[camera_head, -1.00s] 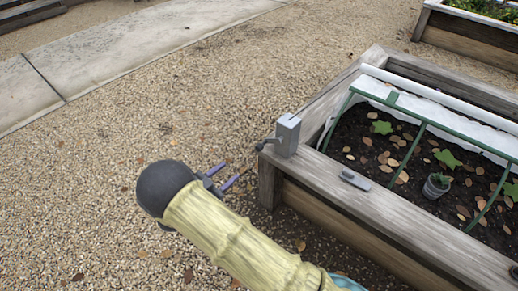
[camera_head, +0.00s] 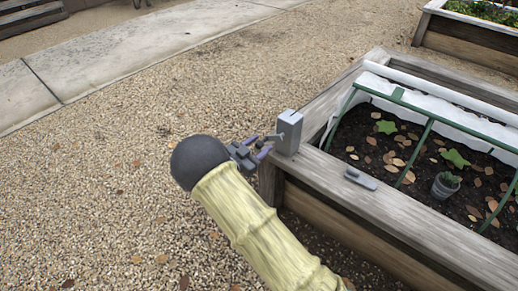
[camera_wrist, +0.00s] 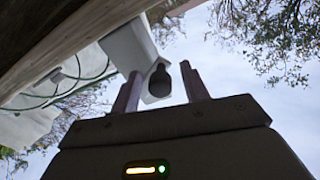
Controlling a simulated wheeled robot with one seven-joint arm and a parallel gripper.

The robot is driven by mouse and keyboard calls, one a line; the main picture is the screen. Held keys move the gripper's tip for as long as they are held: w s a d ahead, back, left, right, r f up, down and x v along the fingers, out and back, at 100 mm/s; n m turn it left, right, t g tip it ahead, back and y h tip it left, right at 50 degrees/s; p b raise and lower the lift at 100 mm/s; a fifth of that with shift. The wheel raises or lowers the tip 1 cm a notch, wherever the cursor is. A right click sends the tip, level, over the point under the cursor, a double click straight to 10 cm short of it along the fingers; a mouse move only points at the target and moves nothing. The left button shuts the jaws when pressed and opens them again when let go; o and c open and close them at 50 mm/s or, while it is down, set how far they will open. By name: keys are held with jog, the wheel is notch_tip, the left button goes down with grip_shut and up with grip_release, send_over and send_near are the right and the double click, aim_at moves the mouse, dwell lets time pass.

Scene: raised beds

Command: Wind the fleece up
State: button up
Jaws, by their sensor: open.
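The white fleece (camera_head: 445,112) lies bunched along the far side of the bed, over green hoops (camera_head: 423,137). A grey winder box (camera_head: 288,132) stands on the bed's near left corner, with a small dark crank (camera_head: 273,138) on its left side. My gripper (camera_head: 261,146) is open at the crank. In the wrist view the crank's dark knob (camera_wrist: 159,82) appears between my two fingers, in front of the pale box (camera_wrist: 126,46). I cannot tell whether the fingers touch it. My gripper hides part of the crank in the head view.
A grey cleat-like fitting (camera_head: 360,179) sits on the near wooden rim (camera_head: 405,217). A small pot (camera_head: 445,186), green plants and brown leaves are on the soil. Gravel (camera_head: 120,175) lies open to the left. Another raised bed (camera_head: 470,43) stands at the back right.

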jog(key=shift+d, duration=0.1)
grip_shut()
jog(key=shift+w+r+m+p, duration=0.15)
jog(key=shift+r+m+p, duration=0.3)
jog(key=shift+m+p, duration=0.15)
jog(key=shift+a+r+m, duration=0.15)
jog(key=shift+a+m, duration=0.1)
jog(key=shift+m, duration=0.35)
grip_release()
